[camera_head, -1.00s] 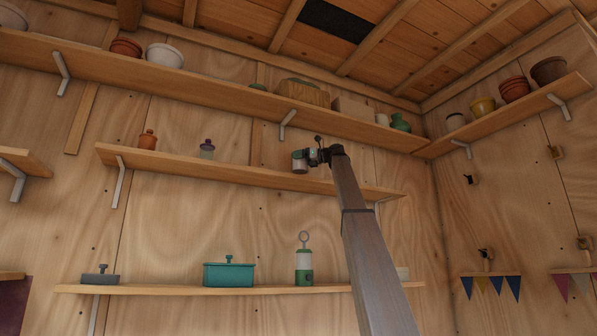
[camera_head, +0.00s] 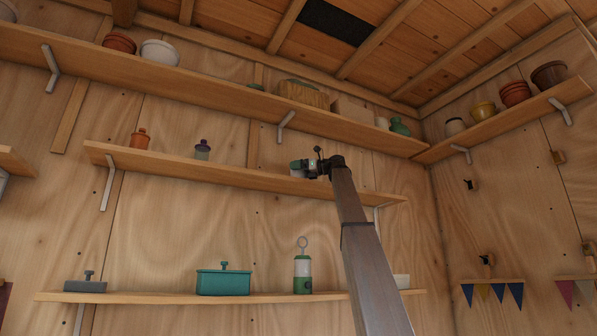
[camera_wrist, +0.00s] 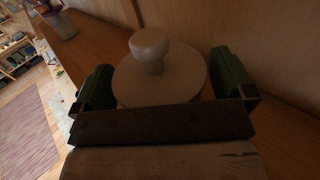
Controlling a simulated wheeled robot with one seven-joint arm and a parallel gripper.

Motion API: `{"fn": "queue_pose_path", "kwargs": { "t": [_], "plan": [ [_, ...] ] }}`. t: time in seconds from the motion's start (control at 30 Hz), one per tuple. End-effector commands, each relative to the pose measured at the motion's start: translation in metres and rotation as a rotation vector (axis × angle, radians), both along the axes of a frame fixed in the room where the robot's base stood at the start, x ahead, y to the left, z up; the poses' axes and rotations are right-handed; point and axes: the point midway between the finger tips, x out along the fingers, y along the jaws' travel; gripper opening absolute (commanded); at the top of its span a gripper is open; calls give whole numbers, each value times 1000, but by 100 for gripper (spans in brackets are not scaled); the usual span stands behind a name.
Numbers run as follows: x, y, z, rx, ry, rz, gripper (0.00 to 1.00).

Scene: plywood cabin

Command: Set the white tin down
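The white tin (camera_wrist: 185,80), with a round knob on its lid, sits between the two green fingers of my gripper (camera_wrist: 165,85) in the wrist view. The fingers are against its sides with no clear gap. In the head view my gripper (camera_head: 312,168) is at the middle shelf (camera_head: 240,173), right of its centre. The tin (camera_head: 296,172) shows there only as a small pale patch at the shelf's front edge. Its base is hidden, so I cannot tell whether it touches the board.
An orange jar (camera_head: 140,140) and a purple-lidded jar (camera_head: 202,150) stand left on the same shelf. The top shelf (camera_head: 200,87) with pots runs above. The lower shelf (camera_head: 130,297) holds a teal box (camera_head: 223,282) and a green lantern (camera_head: 302,270). The middle shelf is clear between purple-lidded jar and gripper.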

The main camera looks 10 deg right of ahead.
Motion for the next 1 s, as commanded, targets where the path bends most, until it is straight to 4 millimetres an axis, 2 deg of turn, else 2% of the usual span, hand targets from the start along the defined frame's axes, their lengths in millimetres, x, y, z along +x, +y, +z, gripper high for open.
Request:
{"fn": "queue_pose_path", "kwargs": {
  "t": [0.17,0.27,0.7,1.0],
  "plan": [
    [0,0,4,0,0,0,100],
    [-5,-10,2,0,0,-2,100],
    [-43,-84,2,0,0,-2,100],
    [-54,-106,2,0,0,0,100]
  ]
}}
